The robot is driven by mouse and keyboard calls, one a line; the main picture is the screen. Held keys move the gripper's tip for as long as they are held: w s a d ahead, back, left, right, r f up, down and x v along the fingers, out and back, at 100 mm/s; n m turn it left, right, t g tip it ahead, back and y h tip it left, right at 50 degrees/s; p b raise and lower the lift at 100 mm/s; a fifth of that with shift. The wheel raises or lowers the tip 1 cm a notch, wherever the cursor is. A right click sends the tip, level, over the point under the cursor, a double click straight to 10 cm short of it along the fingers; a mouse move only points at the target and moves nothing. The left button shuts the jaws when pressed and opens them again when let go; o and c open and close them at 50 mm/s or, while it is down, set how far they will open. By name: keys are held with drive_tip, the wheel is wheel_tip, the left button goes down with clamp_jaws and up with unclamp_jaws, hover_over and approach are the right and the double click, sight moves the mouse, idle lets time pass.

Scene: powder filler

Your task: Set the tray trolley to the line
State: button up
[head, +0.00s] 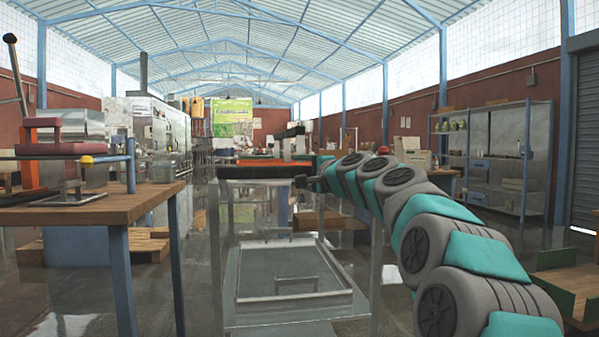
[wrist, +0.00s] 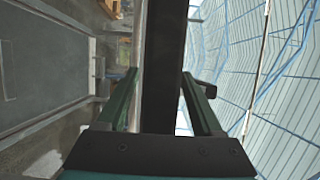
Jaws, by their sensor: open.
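The tray trolley (head: 285,318) is a pale metal frame in the middle of the head view, close in front of me. It has a lower shelf and a dark handle bar (head: 262,172) across its top. My gripper (head: 303,181) is at the right part of that bar. In the wrist view the open fingers of my gripper (wrist: 160,88) lie on either side of the dark handle bar (wrist: 163,45), with gaps visible. The fingertips are small and partly hidden in the head view. I cannot make out which thing is the line.
A wooden workbench (head: 85,209) with a press stands close on the left. A metal shelf rack (head: 510,160) stands at the right wall. A low wooden piece (head: 572,285) with green parts is at the lower right. Glossy floor shows between the bench and the trolley.

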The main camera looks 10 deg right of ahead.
clamp_jaws()
idle(0.5)
idle(0.9)
